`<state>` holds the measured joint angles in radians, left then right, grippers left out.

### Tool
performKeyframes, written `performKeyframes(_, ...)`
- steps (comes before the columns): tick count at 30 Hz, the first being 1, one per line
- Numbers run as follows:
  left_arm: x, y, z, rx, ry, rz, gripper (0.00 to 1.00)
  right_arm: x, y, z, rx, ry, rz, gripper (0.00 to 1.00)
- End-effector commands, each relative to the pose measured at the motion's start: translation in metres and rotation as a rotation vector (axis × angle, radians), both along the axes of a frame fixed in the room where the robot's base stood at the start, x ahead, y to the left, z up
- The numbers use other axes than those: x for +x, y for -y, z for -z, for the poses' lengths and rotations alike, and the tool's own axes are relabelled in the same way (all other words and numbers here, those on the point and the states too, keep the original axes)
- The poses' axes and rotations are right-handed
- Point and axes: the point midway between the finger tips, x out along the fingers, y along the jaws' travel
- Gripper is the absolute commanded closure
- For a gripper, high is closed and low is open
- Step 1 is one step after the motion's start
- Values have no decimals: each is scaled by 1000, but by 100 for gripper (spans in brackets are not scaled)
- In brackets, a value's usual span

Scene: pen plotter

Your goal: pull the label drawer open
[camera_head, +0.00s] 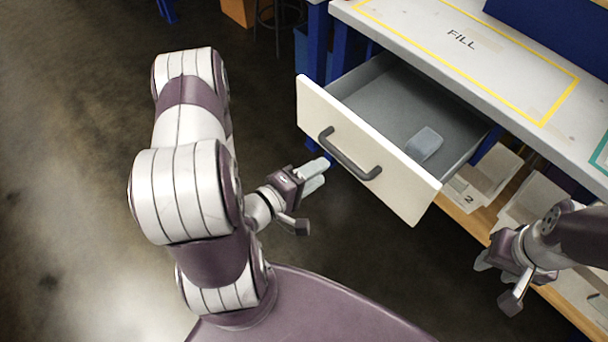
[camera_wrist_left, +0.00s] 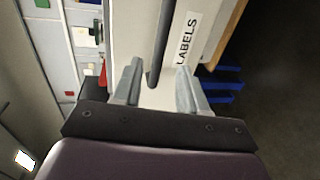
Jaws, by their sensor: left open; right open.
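The label drawer (camera_head: 375,155) stands pulled out from under the white worktop, with its grey inside showing in the head view. Its white front has a dark bar handle (camera_head: 350,154). A small pale, translucent block (camera_head: 424,144) lies inside. In the left wrist view the front carries a "LABELS" sign (camera_wrist_left: 188,38), and the handle (camera_wrist_left: 160,45) reaches down between the finger tips. My left gripper (camera_head: 315,174) is open just in front of the handle; I see no grip on it. My right gripper (camera_head: 492,262) is open at the right, near the lower shelf.
The worktop (camera_head: 400,22) above has a yellow outlined area marked "FILL". A wooden lower shelf (camera_head: 474,215) holds pale bins, one marked 2. A blue table leg (camera_head: 318,45) stands left of the drawer. The floor in front is clear.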

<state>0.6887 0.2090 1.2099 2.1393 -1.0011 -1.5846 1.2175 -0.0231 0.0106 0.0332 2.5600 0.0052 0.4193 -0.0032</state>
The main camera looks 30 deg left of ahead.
Motion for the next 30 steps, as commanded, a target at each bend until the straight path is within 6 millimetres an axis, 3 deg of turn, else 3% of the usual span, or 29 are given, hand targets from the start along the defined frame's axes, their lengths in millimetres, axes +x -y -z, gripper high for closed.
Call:
performKeyframes(3, -18, -8, -5, -3, -1, -9, 58, 0, 0, -6, 0, 0, 0, 57)
performKeyframes(10, -34, -12, -8, -2, 0, -2, 58, 0, 0, -8, 0, 0, 0, 57)
performKeyframes(27, -35, -12, -8, 1, 1, 2, 58, 0, 0, -8, 0, 0, 0, 57)
performKeyframes(30, -30, -16, 2, 104, -43, 43, 58, 0, 0, -8, 0, 0, 0, 57)
